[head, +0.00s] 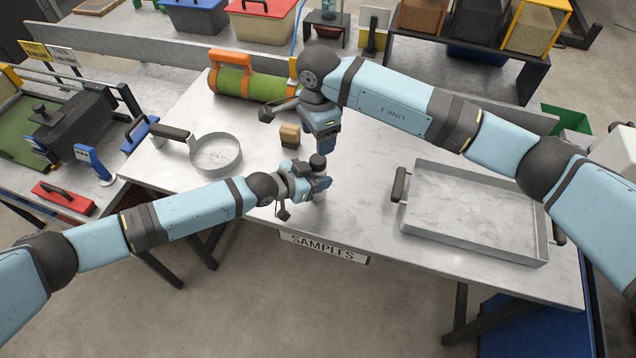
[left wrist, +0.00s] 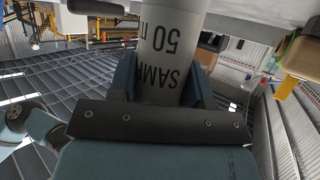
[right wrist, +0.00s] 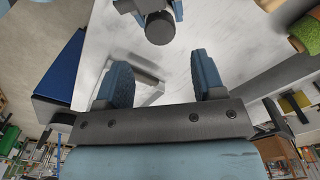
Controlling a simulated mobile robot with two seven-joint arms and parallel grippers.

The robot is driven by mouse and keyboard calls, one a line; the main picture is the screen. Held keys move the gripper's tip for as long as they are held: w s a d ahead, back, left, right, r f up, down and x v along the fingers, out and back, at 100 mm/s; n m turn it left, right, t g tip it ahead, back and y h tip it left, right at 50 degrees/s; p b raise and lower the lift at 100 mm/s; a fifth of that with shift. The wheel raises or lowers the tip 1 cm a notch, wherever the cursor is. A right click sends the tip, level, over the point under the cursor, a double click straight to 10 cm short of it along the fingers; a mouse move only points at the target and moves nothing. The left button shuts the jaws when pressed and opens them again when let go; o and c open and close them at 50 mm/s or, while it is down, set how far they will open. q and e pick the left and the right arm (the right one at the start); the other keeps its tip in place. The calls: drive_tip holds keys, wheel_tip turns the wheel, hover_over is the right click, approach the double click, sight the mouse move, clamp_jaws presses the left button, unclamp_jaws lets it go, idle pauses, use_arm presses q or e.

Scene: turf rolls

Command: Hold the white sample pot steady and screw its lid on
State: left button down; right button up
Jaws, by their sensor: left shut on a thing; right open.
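The white sample pot (left wrist: 165,40) with black lettering stands between the fingers of my left gripper (head: 318,183), which is shut on it near the table's front edge. In the head view the gripper mostly hides the pot. A dark round lid (head: 318,161) shows at the pot's top; in the right wrist view the lid (right wrist: 160,28) is seen from above, between my left fingers. I cannot tell how far it is screwed down. My right gripper (right wrist: 162,72) is open and empty, above the lid and clear of it.
A small wooden block (head: 290,135) stands just behind the grippers. A round pan (head: 215,153) lies to the left, a large metal tray (head: 480,250) to the right. A SAMPLES sign (head: 323,247) hangs at the front edge.

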sight(318, 159)
drive_tip(key=shift+f, duration=4)
drive_tip(key=c, duration=0.9)
drive_tip(key=o, duration=1)
drive_tip(key=shift+r, duration=2.25)
drive_tip(key=shift+c, duration=0.5)
